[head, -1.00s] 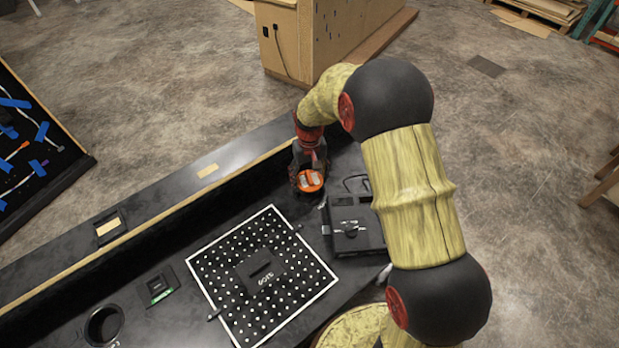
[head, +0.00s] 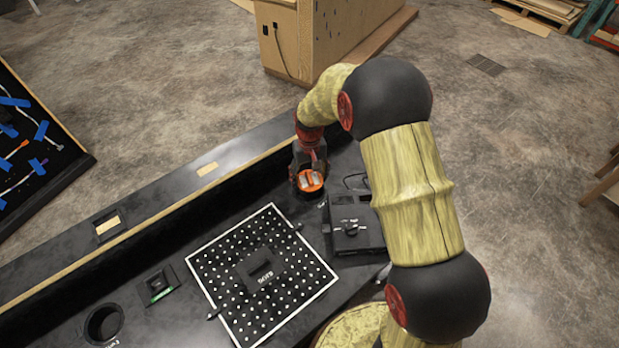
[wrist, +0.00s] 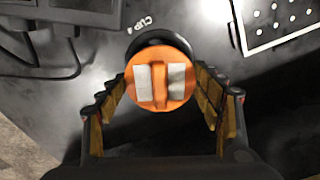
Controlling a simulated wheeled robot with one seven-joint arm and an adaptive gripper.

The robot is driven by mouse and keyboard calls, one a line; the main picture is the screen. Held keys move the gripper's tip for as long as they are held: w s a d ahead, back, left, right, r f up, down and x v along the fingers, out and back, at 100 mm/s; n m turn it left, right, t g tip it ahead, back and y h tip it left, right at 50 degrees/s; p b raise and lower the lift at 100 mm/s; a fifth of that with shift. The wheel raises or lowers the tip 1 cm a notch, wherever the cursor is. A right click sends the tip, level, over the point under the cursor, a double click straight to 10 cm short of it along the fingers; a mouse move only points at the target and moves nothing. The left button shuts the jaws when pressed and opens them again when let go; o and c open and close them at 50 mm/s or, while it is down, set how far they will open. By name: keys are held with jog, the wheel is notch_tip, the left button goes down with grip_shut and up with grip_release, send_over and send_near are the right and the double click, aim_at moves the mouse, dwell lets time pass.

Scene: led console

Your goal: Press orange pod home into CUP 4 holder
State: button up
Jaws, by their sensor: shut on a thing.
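The orange pod (head: 309,181) is a round orange disc with a raised bar across its top and a pale grey patch on each side of it. In the wrist view the pod (wrist: 158,92) sits between the fingers of my gripper (wrist: 160,90), which is shut on it. The black CUP 4 holder (wrist: 152,38) shows as a dark rim just beyond the pod, with a white label beside it. The pod covers most of the holder, so I cannot tell how deep it sits. In the head view my gripper (head: 310,172) is over the holder at the console's far end.
A black box with a knob (head: 351,226) stands close to the right of the holder. A white-dotted panel (head: 222,268) lies nearer on the console. An open cup holder (head: 103,323) is at the lower left. A raised ledge (head: 160,203) runs along the left side.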

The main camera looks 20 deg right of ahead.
jog(key=shift+f+b, duration=0.9)
jog(key=shift+f, duration=1.45)
dwell(0.6)
jog(key=o, duration=1.2)
jog(key=shift+c, duration=0.2)
notch_tip(320, 180, up, 12)
